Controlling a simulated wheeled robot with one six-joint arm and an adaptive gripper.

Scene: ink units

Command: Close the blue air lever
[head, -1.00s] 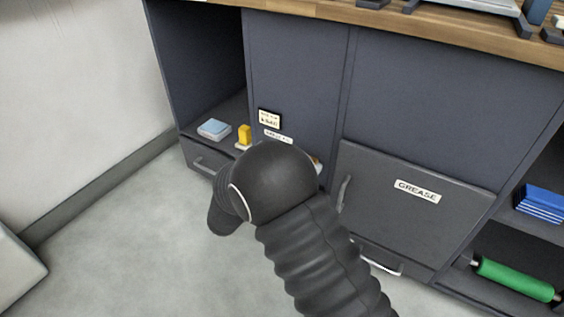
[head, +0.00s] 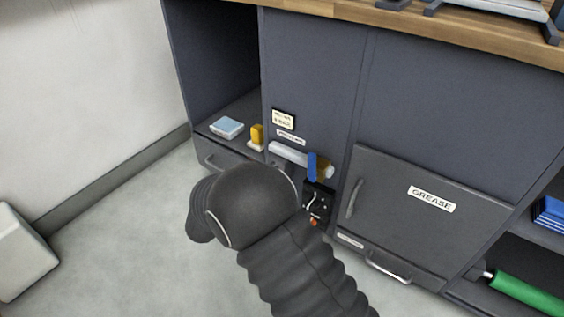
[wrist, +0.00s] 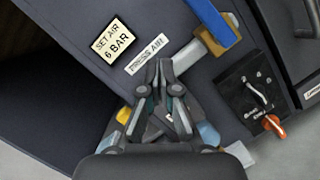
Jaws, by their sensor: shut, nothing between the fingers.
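The blue air lever (head: 312,166) sits on a short grey pipe (head: 287,153) low on the cabinet front in the head view. It stands roughly crosswise to the pipe. In the wrist view the lever (wrist: 208,20) runs along the top, right of my gripper, its upper end cut off by the frame. My gripper (wrist: 160,72) is shut and empty, its tips just below the "PRESS AIR" label and apart from the lever. In the head view my wrist hides the fingers.
A "SET AIR 6 BAR" sign (wrist: 113,40) is above left of my gripper. A "GREASE" door (head: 400,215) with a handle stands farther right. Open floor (head: 110,240) lies left.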

